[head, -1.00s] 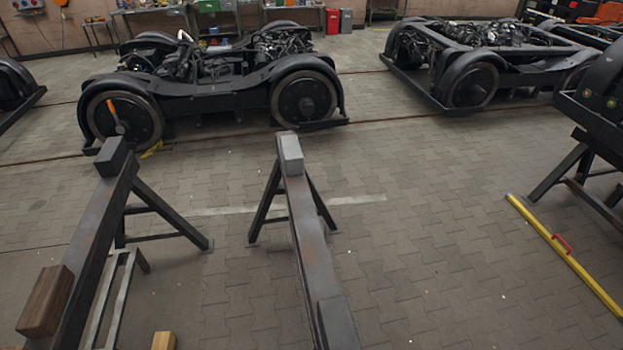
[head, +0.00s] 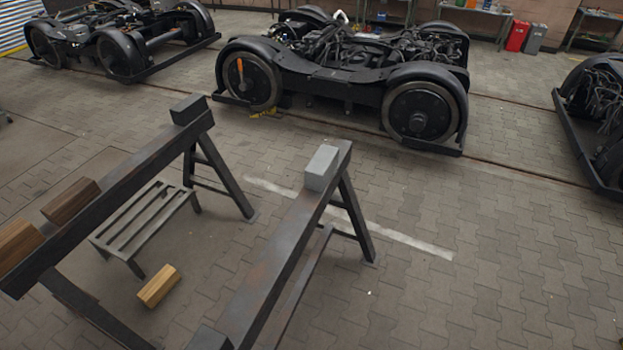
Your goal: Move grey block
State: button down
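A light grey block (head: 322,168) sits on top of the right-hand dark trestle beam (head: 285,235), near its far end. A darker grey block (head: 188,110) sits at the far end of the left-hand trestle beam (head: 120,185). Part of another dark block (head: 209,338) shows at the near end of the right-hand beam, cut by the bottom edge. My gripper is not in view.
Brown wooden blocks (head: 71,201) rest on the left beam. A wooden block (head: 158,286) lies on the floor by a low slatted bench (head: 147,216). A tram bogie (head: 345,75) stands behind the trestles. The paved floor at right is open.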

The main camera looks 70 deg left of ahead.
aim_at(317, 174)
jog(key=i+j+u, duration=0.1)
jog(key=i+u, duration=0.6)
jog(key=u, duration=0.15)
jog(key=i+u, duration=0.3)
jog(key=u, duration=0.15)
jog(key=i+l+u, duration=0.3)
jog(key=u, duration=0.15)
jog(key=i+j+u, duration=0.2)
jog(key=i+u, duration=0.25)
jog(key=i+j+u, duration=0.1)
jog(key=i+u, duration=0.35)
jog(key=i+j, duration=0.45)
jog(key=i, duration=0.25)
jog(key=u, duration=0.05)
